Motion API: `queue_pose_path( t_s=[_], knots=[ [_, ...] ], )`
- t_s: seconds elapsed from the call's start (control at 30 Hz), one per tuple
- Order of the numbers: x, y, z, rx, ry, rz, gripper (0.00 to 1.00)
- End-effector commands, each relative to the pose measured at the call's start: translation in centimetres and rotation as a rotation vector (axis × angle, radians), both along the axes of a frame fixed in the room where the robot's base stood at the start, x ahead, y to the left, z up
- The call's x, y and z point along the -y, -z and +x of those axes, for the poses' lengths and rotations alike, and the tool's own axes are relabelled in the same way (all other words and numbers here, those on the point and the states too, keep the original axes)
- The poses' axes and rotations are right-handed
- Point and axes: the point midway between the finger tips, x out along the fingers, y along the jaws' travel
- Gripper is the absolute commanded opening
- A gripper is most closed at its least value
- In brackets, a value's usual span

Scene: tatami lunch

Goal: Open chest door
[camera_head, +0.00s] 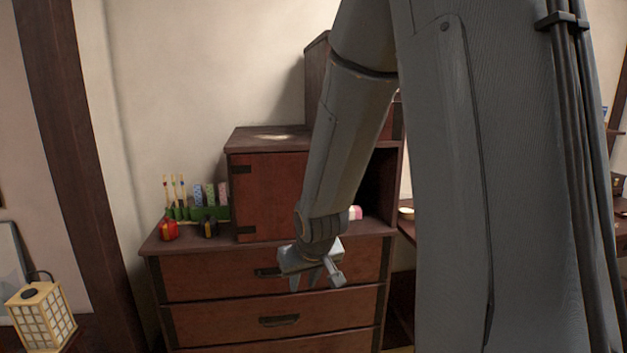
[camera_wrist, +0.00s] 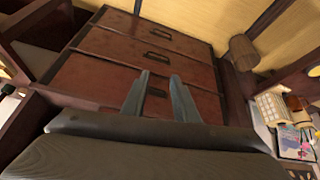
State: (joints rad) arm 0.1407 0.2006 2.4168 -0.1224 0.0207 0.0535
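The wooden chest (camera_head: 242,136) stands against the wall in the head view. Its upper box has a red-brown door panel (camera_head: 268,185) with black metal fittings at its left edge. The panel looks flush with the front. My arm covers its right part, so its free edge and any handle there are hidden. My gripper (camera_head: 314,280) hangs below the door, in front of the upper drawer. Its two fingers are spread with nothing between them. In the wrist view my gripper (camera_wrist: 160,76) points at the chest's drawers; the door cannot be made out there.
Several drawers, including the middle drawer (camera_head: 255,302), look shut. A dark open compartment (camera_head: 381,180) lies right of my arm. A green rack (camera_head: 200,213) and a red ornament (camera_head: 169,230) stand on the lower top, left of the door. A lantern (camera_head: 42,314) is at lower left.

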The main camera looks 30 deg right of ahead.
Motion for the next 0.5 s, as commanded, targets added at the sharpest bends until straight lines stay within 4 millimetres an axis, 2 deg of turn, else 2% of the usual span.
queue_pose_path(
  t_s=[0.03, 0.1, 0.2, 0.33, 0.4, 0.5],
  knots=[
    [1.7, -0.8, 2.5, 0.08, 0.012, -0.009, 0.27],
    [3.8, -2.1, 6.2, 0.209, 0.019, -0.021, 0.27],
    [6.8, -4.3, 10.7, 0.391, 0.022, -0.037, 0.27],
    [10.5, -7.6, 15.1, 0.628, 0.019, -0.05, 0.27],
    [12.3, -9.3, 16.6, 0.745, 0.013, -0.055, 0.27],
    [14.2, -11.5, 17.9, 0.887, 0.003, -0.057, 0.27]
  ],
)
